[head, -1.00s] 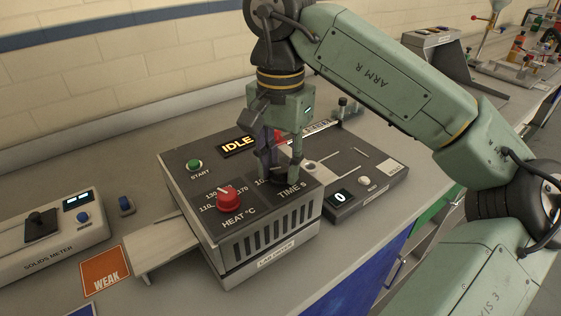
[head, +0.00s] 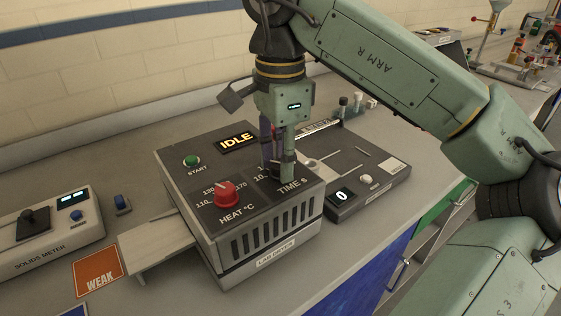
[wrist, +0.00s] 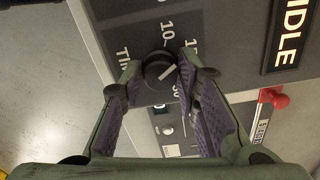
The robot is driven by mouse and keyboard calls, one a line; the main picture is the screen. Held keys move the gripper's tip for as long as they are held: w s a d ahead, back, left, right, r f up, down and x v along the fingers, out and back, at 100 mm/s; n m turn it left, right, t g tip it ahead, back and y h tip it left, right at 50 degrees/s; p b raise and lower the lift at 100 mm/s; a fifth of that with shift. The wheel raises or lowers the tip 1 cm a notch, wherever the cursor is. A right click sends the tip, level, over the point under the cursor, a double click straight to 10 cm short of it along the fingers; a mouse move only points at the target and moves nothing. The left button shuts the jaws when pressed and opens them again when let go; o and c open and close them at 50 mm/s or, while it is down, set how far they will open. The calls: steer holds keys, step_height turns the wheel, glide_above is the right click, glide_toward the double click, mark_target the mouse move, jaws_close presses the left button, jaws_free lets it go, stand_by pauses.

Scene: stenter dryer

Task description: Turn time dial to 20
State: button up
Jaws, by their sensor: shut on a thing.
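The black time dial (wrist: 160,68) sits on the dryer's top panel, with a pale pointer line on its face. In the wrist view the pointer aims to the right, toward the scale side where my right finger covers part of the marks. The labels 10 and 30 are readable there. My gripper (wrist: 158,70) is shut on the dial, one finger on each side. In the head view my gripper (head: 278,170) points straight down over the TIME S label and its fingers hide most of the dial.
The red heat dial (head: 226,194) stands close left of my gripper. The green start button (head: 191,161) and the IDLE display (head: 237,141) lie behind it. A device with a 0 display (head: 341,196) stands at right, a solids meter (head: 50,230) at left.

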steer(key=m+b, duration=0.1)
steer(key=m, duration=0.4)
steer(key=shift+m, duration=0.3)
steer(key=m, duration=0.5)
steer(key=shift+b, duration=0.4)
steer(key=shift+m, duration=0.3)
steer(key=o, duration=1.2)
step_height(320, 180, up, 8)
steer(key=shift+f, duration=0.25)
